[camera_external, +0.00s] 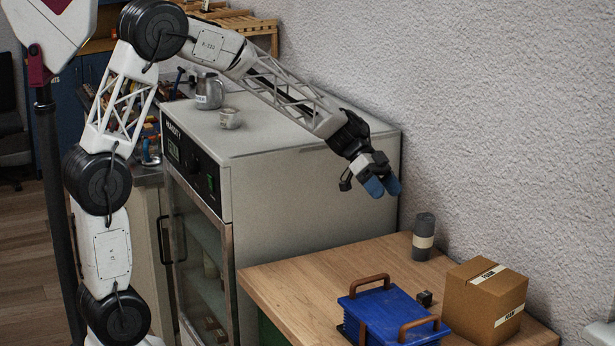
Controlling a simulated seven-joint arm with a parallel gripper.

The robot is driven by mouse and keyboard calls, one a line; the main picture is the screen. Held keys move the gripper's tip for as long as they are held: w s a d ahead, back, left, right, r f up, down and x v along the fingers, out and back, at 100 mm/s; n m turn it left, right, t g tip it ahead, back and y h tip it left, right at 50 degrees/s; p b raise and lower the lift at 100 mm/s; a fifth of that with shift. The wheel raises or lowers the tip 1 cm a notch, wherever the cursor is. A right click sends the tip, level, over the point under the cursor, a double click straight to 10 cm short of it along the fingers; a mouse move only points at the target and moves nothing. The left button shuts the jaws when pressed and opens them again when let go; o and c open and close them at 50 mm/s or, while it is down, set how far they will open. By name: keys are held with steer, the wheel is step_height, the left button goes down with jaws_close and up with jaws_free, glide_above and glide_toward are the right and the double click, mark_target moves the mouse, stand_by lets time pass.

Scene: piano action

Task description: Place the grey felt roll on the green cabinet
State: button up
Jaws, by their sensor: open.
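The grey felt roll (423,237), a dark grey upright cylinder with a pale band around its middle, stands at the back of a wooden top (310,276). A green side (271,330) shows below the front left edge of this top; it may be the green cabinet, and most of it is hidden or out of frame. My gripper (383,188) has blue fingertips, is open and empty, and points down. In the picture it is above and left of the roll, clear of it.
A blue lidded box with brown handles (392,315), a small dark block (424,298) and a cardboard box (486,300) stand right of centre on the wooden top. The wall is behind.

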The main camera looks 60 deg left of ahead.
steer(key=s+a+r+n+y, duration=0.1)
steer(key=s+n+y, duration=0.4)
steer(key=s, duration=1.6)
steer(key=s+a+r+n+y, duration=0.1)
steer(key=s+n+y, duration=0.4)
steer(key=s, duration=1.5)
steer(key=shift+s+a+r+n, duration=0.15)
steer(key=shift+s+a+n, duration=0.25)
steer(key=shift+a, duration=0.2)
